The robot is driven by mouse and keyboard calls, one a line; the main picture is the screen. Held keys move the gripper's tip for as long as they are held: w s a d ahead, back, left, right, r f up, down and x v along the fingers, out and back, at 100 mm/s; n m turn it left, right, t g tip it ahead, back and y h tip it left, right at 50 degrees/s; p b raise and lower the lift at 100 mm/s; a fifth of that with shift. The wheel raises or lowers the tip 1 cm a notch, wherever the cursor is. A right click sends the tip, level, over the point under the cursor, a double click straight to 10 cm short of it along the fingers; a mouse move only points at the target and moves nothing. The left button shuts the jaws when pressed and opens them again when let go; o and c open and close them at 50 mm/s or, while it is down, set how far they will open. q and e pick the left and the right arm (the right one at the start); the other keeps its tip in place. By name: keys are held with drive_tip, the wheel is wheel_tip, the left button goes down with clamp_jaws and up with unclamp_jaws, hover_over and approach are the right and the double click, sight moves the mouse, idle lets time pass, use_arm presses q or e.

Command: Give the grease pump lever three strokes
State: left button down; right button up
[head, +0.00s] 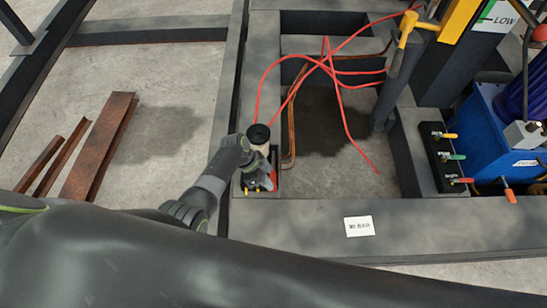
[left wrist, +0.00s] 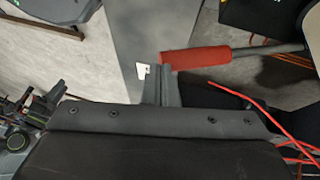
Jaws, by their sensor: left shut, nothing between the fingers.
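The grease pump (head: 257,150) stands in a corner of the dark steel frame, with a black cap and a pale reservoir. Its red lever grip (head: 273,179) shows low on its right side. In the left wrist view the red lever grip (left wrist: 194,57) lies sideways on a dark rod. My left gripper (left wrist: 162,73) is shut and empty, its tips at the left end of the red grip; I cannot tell whether they touch. In the head view my left wrist covers part of the pump and the fingertips are hidden. My right gripper is not in view.
Red hoses (head: 330,62) loop behind the pump. A black valve block (head: 440,158) with coloured levers and a blue tank (head: 505,140) stand at right. Rusty steel profiles (head: 100,145) lie on the floor at left. A white label (head: 359,226) is on the front beam.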

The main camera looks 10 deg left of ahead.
use_arm(q)
drive_tip(key=shift+s+d+f, duration=0.1)
drive_tip(key=shift+s+f, duration=0.25)
drive_tip(key=shift+f, duration=0.25)
drive_tip(key=shift+b, duration=0.3)
drive_tip(key=shift+s+f+b, duration=0.25)
drive_tip(key=shift+f+b, duration=0.05)
drive_tip(key=shift+f, duration=0.45)
drive_tip(key=shift+s+d+f+b, duration=0.1)
drive_tip(key=shift+s+f+b, duration=0.15)
drive_tip(key=shift+f+b, duration=0.25)
drive_tip(key=shift+f, duration=0.1)
